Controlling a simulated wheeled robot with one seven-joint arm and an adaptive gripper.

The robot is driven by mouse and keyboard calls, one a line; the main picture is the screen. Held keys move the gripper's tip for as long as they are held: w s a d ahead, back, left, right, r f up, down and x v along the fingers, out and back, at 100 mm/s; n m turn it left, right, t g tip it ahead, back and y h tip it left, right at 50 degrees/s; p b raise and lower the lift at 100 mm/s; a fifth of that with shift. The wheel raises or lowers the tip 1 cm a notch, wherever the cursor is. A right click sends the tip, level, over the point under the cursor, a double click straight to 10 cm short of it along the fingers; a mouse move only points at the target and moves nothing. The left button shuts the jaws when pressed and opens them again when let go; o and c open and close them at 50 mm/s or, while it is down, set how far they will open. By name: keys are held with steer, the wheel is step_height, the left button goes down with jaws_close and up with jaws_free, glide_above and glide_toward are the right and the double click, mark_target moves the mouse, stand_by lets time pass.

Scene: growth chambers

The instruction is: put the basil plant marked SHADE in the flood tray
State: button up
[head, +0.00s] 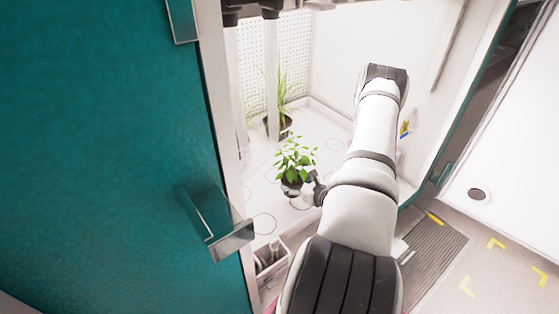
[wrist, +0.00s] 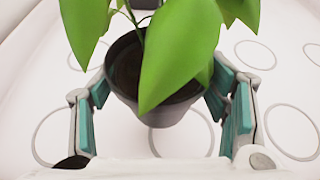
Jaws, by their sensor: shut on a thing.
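A leafy green basil plant (head: 295,152) in a dark grey pot (head: 291,187) is inside the open chamber. My gripper (head: 315,189) is shut on the pot from the right in the head view. In the wrist view my gripper (wrist: 160,98) has its teal-padded fingers on both sides of the pot (wrist: 158,112), and big leaves (wrist: 180,45) cover part of it. The pot looks upright over a white ring-marked tray floor (head: 262,190), partly overlapping a ring. I cannot tell whether it touches the floor. No SHADE label is readable.
A grassy plant in a dark pot (head: 284,128) stands farther back, beside a pale upright post (head: 271,80). A small box with items (head: 270,262) sits at the front. The teal door (head: 110,150) stands left. Several empty rings are free around the pot.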

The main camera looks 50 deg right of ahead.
steer(key=w+d+f+b, duration=0.1)
steer(key=w+d+b, duration=0.1)
steer(key=w+d, duration=0.1)
steer(key=w+d+f+b, duration=0.2)
steer(key=w+d+b, duration=0.1)
steer(key=w+d, duration=0.1)
steer(key=w+d+f+b, duration=0.2)
steer(key=w+d+b, duration=0.1)
steer(key=w+d, duration=0.1)
steer(key=shift+w, duration=0.3)
steer(key=shift+r, duration=0.15)
steer(key=o, duration=1.4)
steer(key=shift+s, duration=0.1)
steer(key=p+v, duration=0.4)
steer(key=v, duration=0.8)
steer(key=shift+a+p, duration=0.15)
steer(key=shift+p, duration=0.25)
